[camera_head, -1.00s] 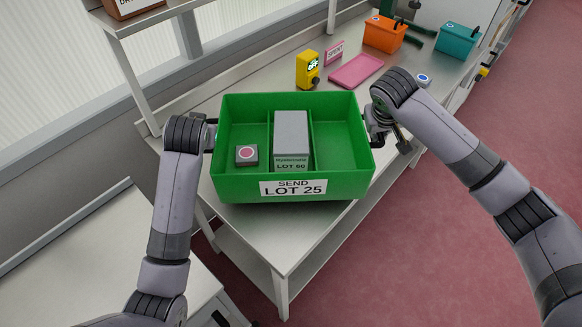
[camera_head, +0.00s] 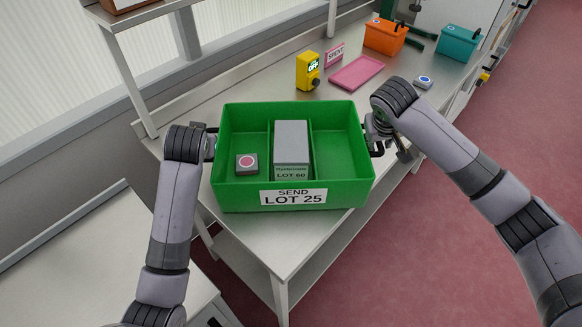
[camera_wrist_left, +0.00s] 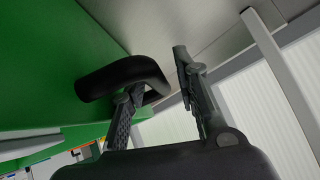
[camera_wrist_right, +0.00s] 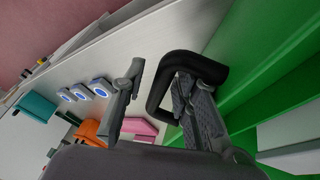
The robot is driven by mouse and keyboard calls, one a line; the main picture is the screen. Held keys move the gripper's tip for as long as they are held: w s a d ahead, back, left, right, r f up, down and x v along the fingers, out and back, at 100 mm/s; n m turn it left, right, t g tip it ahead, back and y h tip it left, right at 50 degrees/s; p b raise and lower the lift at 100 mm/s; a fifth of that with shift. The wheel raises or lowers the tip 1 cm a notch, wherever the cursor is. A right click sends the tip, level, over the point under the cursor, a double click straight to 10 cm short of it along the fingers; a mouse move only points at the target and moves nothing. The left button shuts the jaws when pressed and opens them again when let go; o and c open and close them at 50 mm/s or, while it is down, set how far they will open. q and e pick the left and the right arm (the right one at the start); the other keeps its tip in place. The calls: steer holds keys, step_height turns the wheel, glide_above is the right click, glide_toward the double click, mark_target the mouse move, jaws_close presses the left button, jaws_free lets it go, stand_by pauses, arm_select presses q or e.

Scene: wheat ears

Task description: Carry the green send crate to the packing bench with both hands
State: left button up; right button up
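The green send crate (camera_head: 340,195), labelled "SEND LOT 25", is level over the near corner of the metal packing bench (camera_head: 268,236). I cannot tell whether its base touches the bench. It holds a grey "LOT 60" box (camera_head: 291,150) in the middle compartment and a small grey block with a red dot (camera_head: 247,164) in the left one. My left gripper (camera_wrist_left: 155,75) is open, its fingers apart on either side of the crate's black handle (camera_wrist_left: 105,80). My right gripper (camera_wrist_right: 158,88) is open around the other handle (camera_wrist_right: 205,65), with a gap beside the bar.
Behind the crate are a yellow device (camera_head: 308,71), a pink tray (camera_head: 357,72), a "SPENT" sign (camera_head: 335,54), an orange bin (camera_head: 385,36) and a teal bin (camera_head: 458,43). A lower worktop (camera_head: 85,265) is at the left. Red floor lies right.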

arm_select(q)
steer(key=shift+d+r, duration=0.1)
steer(key=shift+d, duration=0.05)
arm_select(e)
steer(key=shift+a, duration=0.15)
arm_select(q)
steer(key=shift+s+r, duration=0.15)
steer(key=shift+s, duration=0.05)
arm_select(e)
steer(key=shift+f, duration=0.1)
arm_select(q)
steer(key=v, duration=0.7)
steer(key=shift+s, duration=0.1)
arm_select(e)
steer(key=v, duration=1.2)
arm_select(q)
steer(key=shift+r, duration=0.1)
